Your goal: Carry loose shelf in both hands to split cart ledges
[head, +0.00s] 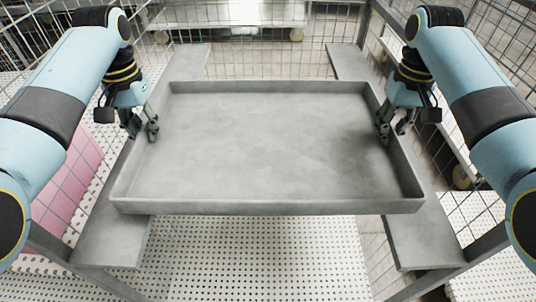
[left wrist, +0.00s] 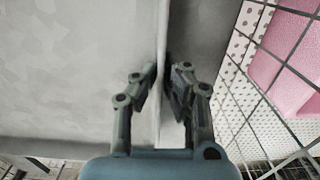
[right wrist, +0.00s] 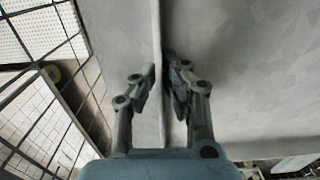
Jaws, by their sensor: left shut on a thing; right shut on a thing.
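The loose shelf (head: 262,140) is a grey tray with a low raised rim. It spans the cart, level or nearly so, over the left ledge (head: 112,236) and the right ledge (head: 425,232). Both grey ledges show in front of and behind it; whether it touches them I cannot tell. My left gripper (head: 143,128) is shut on the shelf's left rim, one finger on each side of the wall (left wrist: 160,60). My right gripper (head: 392,128) is shut on the right rim the same way, with the wall (right wrist: 155,60) between its fingers.
Wire mesh sides (head: 75,150) of the cart stand close outside both grippers. A pink block (head: 75,180) is beyond the left mesh. A perforated white floor (head: 260,260) shows through the gap between the ledges. Another cart with wheels (head: 230,14) stands behind.

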